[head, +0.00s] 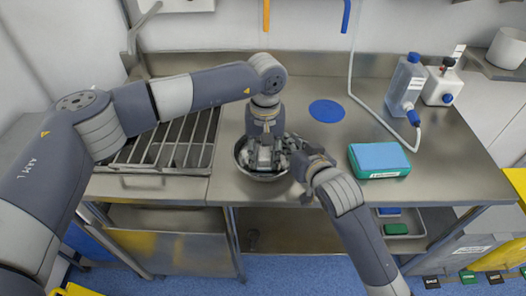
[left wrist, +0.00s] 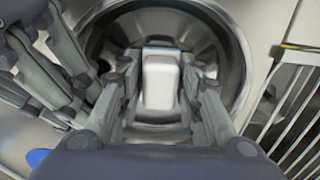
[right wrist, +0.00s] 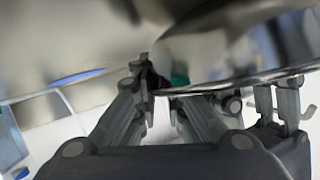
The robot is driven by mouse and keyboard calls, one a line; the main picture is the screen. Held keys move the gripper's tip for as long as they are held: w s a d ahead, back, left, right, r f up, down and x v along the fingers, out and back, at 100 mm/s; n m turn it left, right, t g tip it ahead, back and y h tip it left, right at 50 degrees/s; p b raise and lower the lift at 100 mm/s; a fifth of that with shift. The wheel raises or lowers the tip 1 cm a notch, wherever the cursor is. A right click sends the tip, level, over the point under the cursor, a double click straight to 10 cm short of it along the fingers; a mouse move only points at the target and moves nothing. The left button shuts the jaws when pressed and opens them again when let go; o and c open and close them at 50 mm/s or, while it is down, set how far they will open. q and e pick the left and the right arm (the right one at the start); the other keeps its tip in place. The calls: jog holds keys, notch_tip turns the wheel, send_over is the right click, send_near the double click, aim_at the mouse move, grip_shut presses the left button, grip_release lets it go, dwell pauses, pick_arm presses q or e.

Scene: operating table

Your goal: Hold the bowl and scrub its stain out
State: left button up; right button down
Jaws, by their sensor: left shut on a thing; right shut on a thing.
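The shiny metal bowl (head: 242,165) sits on the steel counter, just right of the rack. My left gripper (head: 263,163) points down into it from above. In the left wrist view its fingers (left wrist: 160,95) are shut on a white block with a blue far edge (left wrist: 160,78), which looks like a sponge or brush, inside the bowl (left wrist: 232,55). My right gripper (head: 295,158) comes from the right and is shut on the bowl's rim; the right wrist view shows the fingers (right wrist: 150,88) at the rim of the bowl (right wrist: 225,45). No stain can be made out; the bowl's floor is largely hidden.
A metal rack (head: 170,145) is left of the bowl. A teal and blue box (head: 378,162) lies to the right, with a blue disc (head: 327,111) behind. Bottles (head: 405,82) stand at the back right. The counter between disc and box is clear.

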pick_arm(q)
jog(key=shift+s+d, duration=0.1)
jog(key=shift+s, duration=0.3)
pick_arm(e)
jog(key=shift+f, duration=0.1)
pick_arm(q)
jog(key=shift+w+a, duration=0.2)
jog(key=shift+w, duration=0.4)
jog(key=shift+w+a, duration=0.15)
jog(key=shift+w, duration=0.4)
jog(key=shift+s+d, duration=0.2)
jog(key=shift+s, duration=0.4)
jog(key=shift+s+d, duration=0.15)
jog(key=shift+s, duration=0.4)
jog(key=shift+w, duration=0.1)
jog(key=shift+w+a, duration=0.2)
jog(key=shift+w, duration=0.35)
jog(key=shift+w+a, duration=0.15)
jog(key=shift+w, duration=0.35)
jog(key=shift+s, duration=0.15)
